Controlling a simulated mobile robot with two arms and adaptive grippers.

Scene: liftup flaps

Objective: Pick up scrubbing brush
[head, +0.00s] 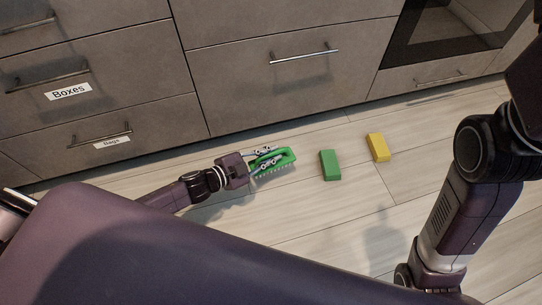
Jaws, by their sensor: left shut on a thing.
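The green scrubbing brush (285,157) with pale bristles is at the middle of the head view, in front of the lower drawers. My left gripper (266,159) is shut on the brush, its fingers lying on both sides of the green handle. I cannot tell whether the brush touches the floor or is slightly above it. My right arm comes down at the right edge, and its gripper is not in view.
A green block (330,165) and a yellow block (378,147) lie on the wooden floor to the right of the brush. Grey drawers (290,90) with bar handles, two labelled Boxes and Bags, stand behind. An oven (445,28) is at upper right.

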